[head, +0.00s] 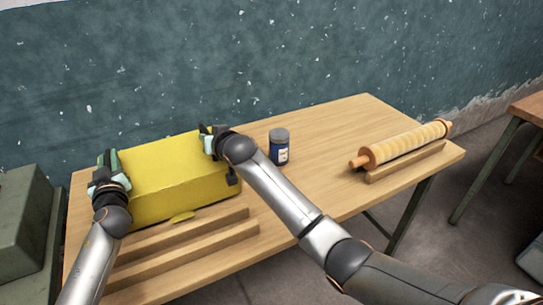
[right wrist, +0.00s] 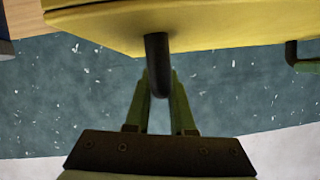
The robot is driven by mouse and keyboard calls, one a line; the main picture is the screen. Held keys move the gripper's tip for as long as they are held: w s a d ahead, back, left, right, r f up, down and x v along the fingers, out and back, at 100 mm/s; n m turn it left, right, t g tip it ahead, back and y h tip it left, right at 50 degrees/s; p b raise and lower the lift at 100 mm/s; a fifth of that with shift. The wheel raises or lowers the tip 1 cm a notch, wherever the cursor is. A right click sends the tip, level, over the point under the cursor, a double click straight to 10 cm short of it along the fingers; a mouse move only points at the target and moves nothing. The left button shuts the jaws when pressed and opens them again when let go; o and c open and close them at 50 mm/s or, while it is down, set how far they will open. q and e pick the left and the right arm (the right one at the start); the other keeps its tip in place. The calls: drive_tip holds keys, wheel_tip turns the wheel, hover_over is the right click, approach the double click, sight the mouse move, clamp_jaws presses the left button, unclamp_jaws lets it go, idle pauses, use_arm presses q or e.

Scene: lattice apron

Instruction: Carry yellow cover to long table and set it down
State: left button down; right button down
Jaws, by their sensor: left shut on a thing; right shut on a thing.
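The yellow cover (head: 170,180) is a box-like shape over the left part of the wooden table (head: 330,125) in the head view. I cannot tell whether it rests on the table or hangs just above it. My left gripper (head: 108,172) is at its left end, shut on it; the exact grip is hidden. My right gripper (head: 212,143) is at its right end. A second dark handle (right wrist: 292,55) shows at the right.
Wooden strips (head: 190,240) lie along the table's front left. A blue jar (head: 279,147) stands right of the cover. A ribbed roller (head: 405,145) lies on a wooden rest. Another table (head: 528,108) stands far right.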

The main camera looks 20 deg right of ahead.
use_arm(q)
drive_tip(key=shift+f+b, duration=0.55)
drive_tip(key=shift+b, duration=0.05)
use_arm(e)
drive_tip(key=shift+a+f, duration=0.15)
drive_tip(key=shift+f, duration=0.45)
use_arm(q)
drive_tip(key=c, duration=1.2)
unclamp_jaws()
drive_tip(key=shift+f, duration=0.2)
use_arm(e)
drive_tip(key=c, duration=1.2)
unclamp_jaws()
drive_tip(key=shift+f, duration=0.25)
use_arm(q)
drive_tip(key=o, duration=0.3)
drive_tip(key=shift+s+r, duration=0.1)
use_arm(e)
drive_tip(key=o, duration=0.3)
drive_tip(key=shift+s+r, duration=0.1)
drive_tip(key=shift+r, duration=0.05)
use_arm(q)
drive_tip(key=shift+o, duration=0.8)
use_arm(e)
drive_tip(key=shift+o, duration=0.7)
use_arm(q)
drive_tip(key=shift+s, duration=0.1)
